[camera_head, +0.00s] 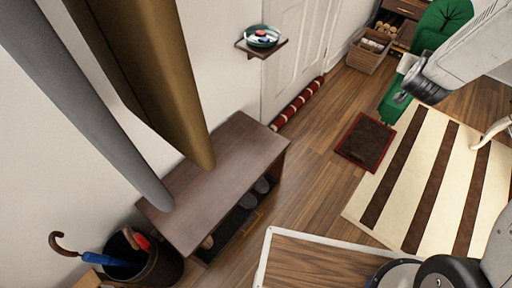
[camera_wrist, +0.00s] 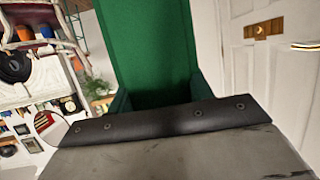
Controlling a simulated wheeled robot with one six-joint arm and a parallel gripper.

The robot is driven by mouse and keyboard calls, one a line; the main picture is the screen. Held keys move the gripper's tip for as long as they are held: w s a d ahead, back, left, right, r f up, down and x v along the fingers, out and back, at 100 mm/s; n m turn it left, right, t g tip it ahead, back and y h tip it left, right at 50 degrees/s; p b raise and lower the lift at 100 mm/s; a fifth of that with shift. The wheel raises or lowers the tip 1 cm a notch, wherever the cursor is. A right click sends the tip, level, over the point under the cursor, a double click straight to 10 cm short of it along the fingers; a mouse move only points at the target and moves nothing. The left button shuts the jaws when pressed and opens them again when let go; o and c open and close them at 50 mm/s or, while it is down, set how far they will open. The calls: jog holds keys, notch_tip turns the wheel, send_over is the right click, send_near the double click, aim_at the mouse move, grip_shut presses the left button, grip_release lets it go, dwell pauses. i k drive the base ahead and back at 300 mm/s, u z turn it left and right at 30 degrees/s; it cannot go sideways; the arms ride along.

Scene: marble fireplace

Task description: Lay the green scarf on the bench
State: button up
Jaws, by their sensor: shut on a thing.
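The green scarf (camera_wrist: 148,45) runs up from my gripper (camera_wrist: 165,112) in the wrist view, wide and close to the camera. My gripper is shut on it. In the head view my gripper (camera_head: 405,92) is at the upper right, well apart from the bench, and its jaws are partly hidden by my arm. Flat green material (camera_head: 393,104) shows just beside it, probably the scarf. The dark wooden bench (camera_head: 228,160) stands against the wall at centre left. Its visible top is bare, though two large blurred poles hide part of its left end.
Shoes (camera_head: 262,186) sit under the bench. An umbrella basket (camera_head: 150,262) stands at its near left end. A wall shelf with a bowl (camera_head: 262,38) is beyond it. A red-bordered mat (camera_head: 366,141) and striped rug (camera_head: 425,185) lie on the floor. A tufted green shape (camera_head: 447,18) is at upper right.

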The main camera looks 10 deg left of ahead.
aim_at(217, 171)
jog(key=z, duration=1.2)
jog(key=i, duration=1.15)
jog(key=u, duration=2.3)
